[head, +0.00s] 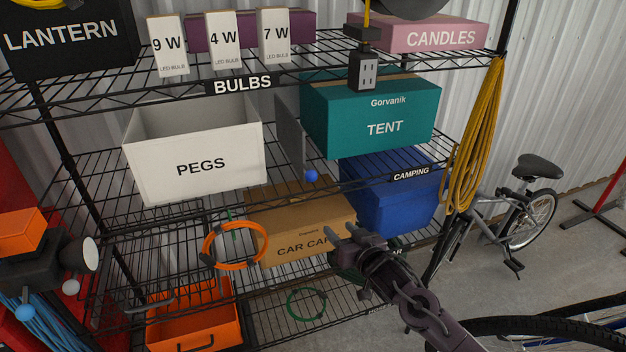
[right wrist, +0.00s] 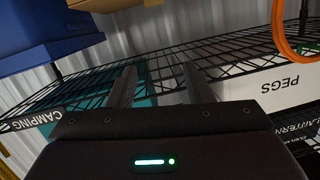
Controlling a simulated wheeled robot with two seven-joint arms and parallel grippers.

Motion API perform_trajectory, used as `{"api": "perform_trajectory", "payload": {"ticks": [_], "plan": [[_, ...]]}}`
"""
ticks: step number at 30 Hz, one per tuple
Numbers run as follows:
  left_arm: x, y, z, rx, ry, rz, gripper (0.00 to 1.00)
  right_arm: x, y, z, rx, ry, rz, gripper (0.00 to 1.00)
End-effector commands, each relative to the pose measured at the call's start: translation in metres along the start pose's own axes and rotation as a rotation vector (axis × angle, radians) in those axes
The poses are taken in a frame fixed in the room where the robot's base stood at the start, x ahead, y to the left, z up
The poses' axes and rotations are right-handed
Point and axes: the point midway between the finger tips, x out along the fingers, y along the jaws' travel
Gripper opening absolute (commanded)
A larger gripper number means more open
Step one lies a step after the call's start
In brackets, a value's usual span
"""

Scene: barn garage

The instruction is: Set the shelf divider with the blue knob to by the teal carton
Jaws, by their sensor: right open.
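The shelf divider (head: 290,135) is a thin grey upright plate on the middle wire shelf. Its blue knob (head: 311,176) shows at the shelf's front edge. The divider stands between the white PEGS bin (head: 200,170) and the teal TENT carton (head: 372,125), apart from the bin and close to the carton's left side. My right gripper (head: 342,234) is open and empty, below and a little right of the knob, in front of the brown carton. In the right wrist view, its fingers (right wrist: 153,92) point toward the shelf; the knob is not visible there. My left gripper is out of view.
A CAMPING label (head: 411,174) runs along the shelf edge below the teal carton. A blue bin (head: 395,200) and a brown CAR CARE carton (head: 300,225) stand one shelf lower. An orange ring (head: 235,245) hangs left of my gripper. A yellow cord (head: 474,140) hangs at the right post.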

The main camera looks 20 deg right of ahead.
Motion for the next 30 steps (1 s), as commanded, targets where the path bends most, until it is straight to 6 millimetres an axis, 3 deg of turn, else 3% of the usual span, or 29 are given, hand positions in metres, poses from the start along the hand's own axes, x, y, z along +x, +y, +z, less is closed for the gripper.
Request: {"api": "perform_trajectory", "payload": {"ticks": [1, 3, 7, 11, 21, 30], "plan": [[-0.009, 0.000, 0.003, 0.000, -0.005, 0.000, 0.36, -0.005, -0.016, -0.039, 0.005, 0.048, -0.033, 0.46], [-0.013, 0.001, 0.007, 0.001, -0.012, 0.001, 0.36, -0.011, -0.031, -0.073, 0.017, 0.097, -0.069, 0.46], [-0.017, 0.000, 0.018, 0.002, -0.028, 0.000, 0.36, -0.018, -0.048, -0.107, 0.030, 0.146, -0.107, 0.46], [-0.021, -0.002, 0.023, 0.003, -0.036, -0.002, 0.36, -0.011, -0.052, -0.117, 0.036, 0.159, -0.114, 0.46], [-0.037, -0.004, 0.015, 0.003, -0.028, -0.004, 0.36, 0.039, -0.057, -0.124, 0.035, 0.158, -0.112, 0.46], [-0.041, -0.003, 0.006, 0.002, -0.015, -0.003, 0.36, 0.056, -0.059, -0.124, 0.033, 0.157, -0.113, 0.46]]}}
